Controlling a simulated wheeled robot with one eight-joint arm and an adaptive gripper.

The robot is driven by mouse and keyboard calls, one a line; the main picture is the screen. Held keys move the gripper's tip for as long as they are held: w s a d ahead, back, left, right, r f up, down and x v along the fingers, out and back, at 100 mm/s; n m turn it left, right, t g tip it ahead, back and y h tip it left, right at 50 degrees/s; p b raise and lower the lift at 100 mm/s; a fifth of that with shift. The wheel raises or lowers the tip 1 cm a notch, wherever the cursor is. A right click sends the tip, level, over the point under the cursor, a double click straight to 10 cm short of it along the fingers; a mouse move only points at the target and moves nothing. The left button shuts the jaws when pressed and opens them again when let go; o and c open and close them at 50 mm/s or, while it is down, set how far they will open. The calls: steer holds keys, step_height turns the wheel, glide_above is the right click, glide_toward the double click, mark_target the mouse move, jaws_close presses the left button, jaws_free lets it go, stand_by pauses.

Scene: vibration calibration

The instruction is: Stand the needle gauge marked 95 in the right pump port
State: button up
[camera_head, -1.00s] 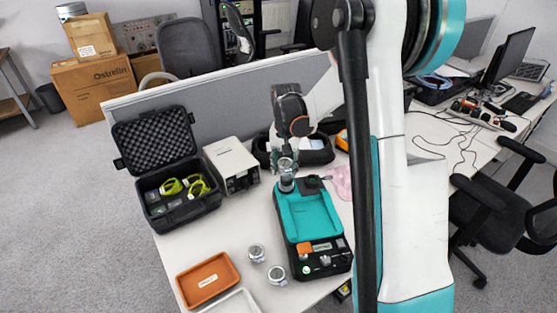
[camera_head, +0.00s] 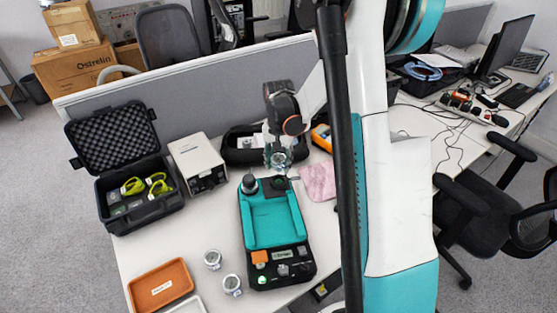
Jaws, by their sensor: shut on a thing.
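The pump (camera_head: 242,225) is a black case with a teal recessed top, lying on the white table. A grey round piece (camera_head: 249,184) stands at its far left corner. The dark right port (camera_head: 279,183) is at its far right corner. My gripper (camera_head: 277,150) is shut on a small round silver gauge (camera_head: 279,160), just above and behind the right port in the picture. The gauge's marking is not readable, and I cannot tell whether it touches the port. Two more silver gauges, one (camera_head: 213,259) and another (camera_head: 232,285), stand on the table at left of the pump.
An orange tray (camera_head: 160,287) and part of a white tray (camera_head: 190,306) lie at the front left. An open black case (camera_head: 140,204) and a white instrument box (camera_head: 198,163) stand at left. A black pouch (camera_head: 240,147) and a pink cloth (camera_head: 318,181) lie close to the gripper.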

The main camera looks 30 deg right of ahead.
mark_target(279, 182)
steer(key=shift+f+b, duration=1.8)
steer(key=shift+f, duration=1.05)
steer(key=shift+s+a+f+b, duration=0.1)
steer(key=shift+f+b, duration=0.35)
steer(key=o, duration=1.3)
steer(key=shift+f, duration=0.15)
steer(key=shift+c, duration=0.2)
steer(key=shift+r, duration=0.2)
